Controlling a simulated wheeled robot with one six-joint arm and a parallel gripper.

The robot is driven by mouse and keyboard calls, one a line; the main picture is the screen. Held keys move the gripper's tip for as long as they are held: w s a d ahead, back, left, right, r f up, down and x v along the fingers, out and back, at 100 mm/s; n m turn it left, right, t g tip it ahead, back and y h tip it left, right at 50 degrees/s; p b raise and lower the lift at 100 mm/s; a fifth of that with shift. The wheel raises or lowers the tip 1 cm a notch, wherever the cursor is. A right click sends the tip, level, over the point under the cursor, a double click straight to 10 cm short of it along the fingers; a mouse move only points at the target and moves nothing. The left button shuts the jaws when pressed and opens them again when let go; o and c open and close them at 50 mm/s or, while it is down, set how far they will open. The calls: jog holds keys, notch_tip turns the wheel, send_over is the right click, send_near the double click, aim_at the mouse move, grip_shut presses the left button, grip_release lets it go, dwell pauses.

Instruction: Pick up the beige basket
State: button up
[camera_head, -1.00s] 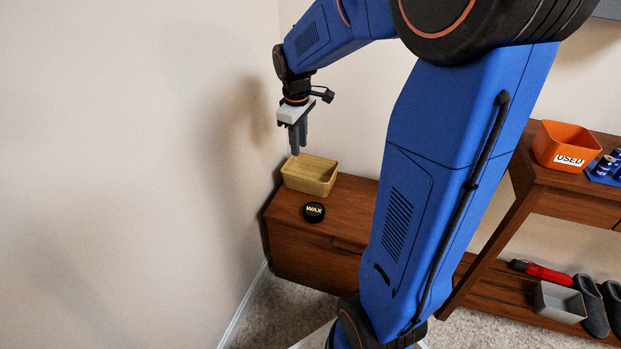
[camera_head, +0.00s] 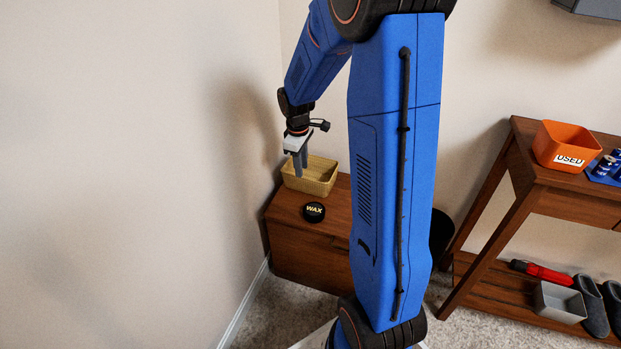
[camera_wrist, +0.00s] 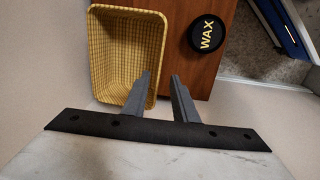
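The beige basket (camera_head: 322,187) is woven, rectangular, open-topped and empty, and stands upright on a brown wooden cabinet against the wall. It fills the upper left of the wrist view (camera_wrist: 98,60). My gripper (camera_head: 300,168) points down at the basket's left part. In the wrist view my gripper (camera_wrist: 161,75) is open, with one finger over the basket's inside and the other outside its right wall. The wall shows between the fingers. I cannot tell whether the fingertips are below the rim or touching it.
A black WAX tin (camera_head: 314,212) sits on the cabinet (camera_head: 290,228) in front of the basket. Walls stand close at the left and behind. At right, a wooden table (camera_head: 560,185) holds an orange USED bin (camera_head: 566,140), with shoes and a grey box (camera_head: 560,302) on its lower shelf.

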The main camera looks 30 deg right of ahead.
aim_at(302, 185)
jog(key=shift+w+d+f, duration=0.15)
jog(key=shift+f, duration=1.7)
jog(key=shift+w+d+f, duration=0.1)
jog(key=shift+d+f, duration=0.05)
jog(key=shift+f, duration=1.65)
jog(key=shift+c, duration=0.4)
grip_shut()
